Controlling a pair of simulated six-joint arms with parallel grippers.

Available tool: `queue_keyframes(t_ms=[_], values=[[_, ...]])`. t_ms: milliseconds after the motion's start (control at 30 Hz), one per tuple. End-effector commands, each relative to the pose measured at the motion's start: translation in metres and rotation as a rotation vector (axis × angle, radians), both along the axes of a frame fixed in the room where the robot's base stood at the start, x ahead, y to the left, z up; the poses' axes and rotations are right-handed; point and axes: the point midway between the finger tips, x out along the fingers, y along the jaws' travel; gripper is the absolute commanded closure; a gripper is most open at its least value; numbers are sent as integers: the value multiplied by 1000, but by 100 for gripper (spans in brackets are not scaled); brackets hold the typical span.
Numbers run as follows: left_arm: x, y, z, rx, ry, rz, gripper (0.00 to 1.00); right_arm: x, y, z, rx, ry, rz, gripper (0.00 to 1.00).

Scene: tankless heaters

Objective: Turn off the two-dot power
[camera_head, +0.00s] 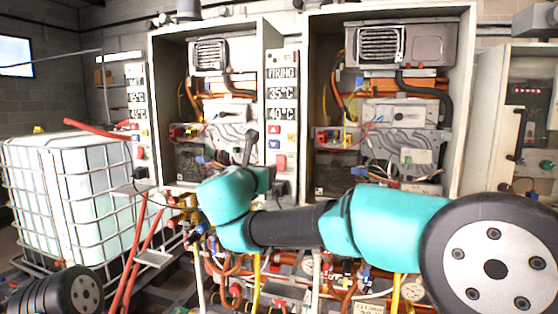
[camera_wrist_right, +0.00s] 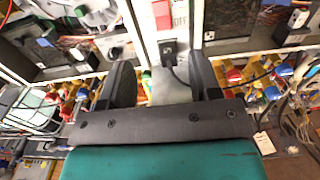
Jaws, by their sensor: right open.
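The middle control panel (camera_head: 282,70) carries a display reading FIRING, 35°C and 40°C, with a red switch (camera_head: 281,162) low on it. The left panel (camera_head: 136,75) has a similar red switch (camera_head: 140,153). Dot marks are too small to make out. My right gripper (camera_head: 250,148) is in front of the left heater's lower part, left of the middle panel's switch. In the right wrist view my right gripper (camera_wrist_right: 163,85) is open and empty, its black fingers apart. A red switch (camera_wrist_right: 162,13) beside OFF lettering shows beyond them. My left gripper is not in view.
A black socket with a plugged cord (camera_wrist_right: 168,48) is below the red switch in the wrist view. Open heater cabinets (camera_head: 385,110) hold pipes and wires. Valves and pipes (camera_head: 340,275) crowd below. A caged white tank (camera_head: 70,190) stands at left.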

Motion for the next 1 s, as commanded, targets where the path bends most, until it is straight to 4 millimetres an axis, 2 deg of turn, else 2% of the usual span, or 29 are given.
queue_keyframes(t_ms=[700,1000], values=[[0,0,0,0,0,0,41,113,-45,-1,1,0,-3,43],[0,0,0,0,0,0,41,143,-56,0,1,0,-1,43]])
